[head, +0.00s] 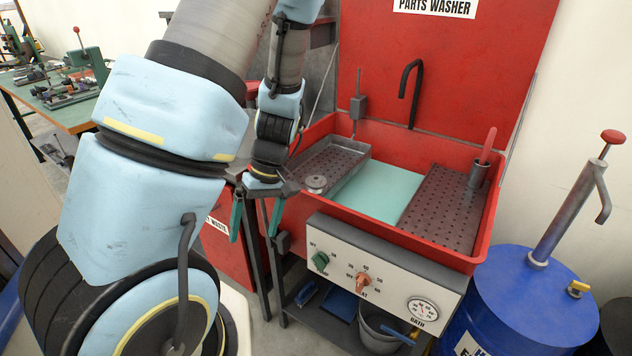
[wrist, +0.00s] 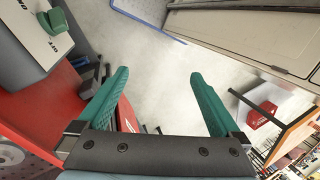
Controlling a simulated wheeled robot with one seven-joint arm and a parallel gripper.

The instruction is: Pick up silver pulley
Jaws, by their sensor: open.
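The silver pulley (head: 316,183) is a small round grey disc. It lies on the perforated left tray (head: 342,158) inside the red parts washer, near the tray's front left corner. In the wrist view a round grey thing, likely the pulley (wrist: 8,154), is cut off at the lower left edge. My gripper (head: 255,224) hangs in front of and left of the washer's rim, with its green fingers pointing down. It is open and empty, to the left of the pulley and apart from it. In the wrist view only floor shows between the fingertips (wrist: 159,75).
The washer's red rim (head: 470,262) and its control panel (head: 375,273) with knobs stand close to my gripper's right. A perforated right tray (head: 440,208) and a red-handled tool (head: 486,147) are in the basin. A blue drum (head: 525,300) stands at right.

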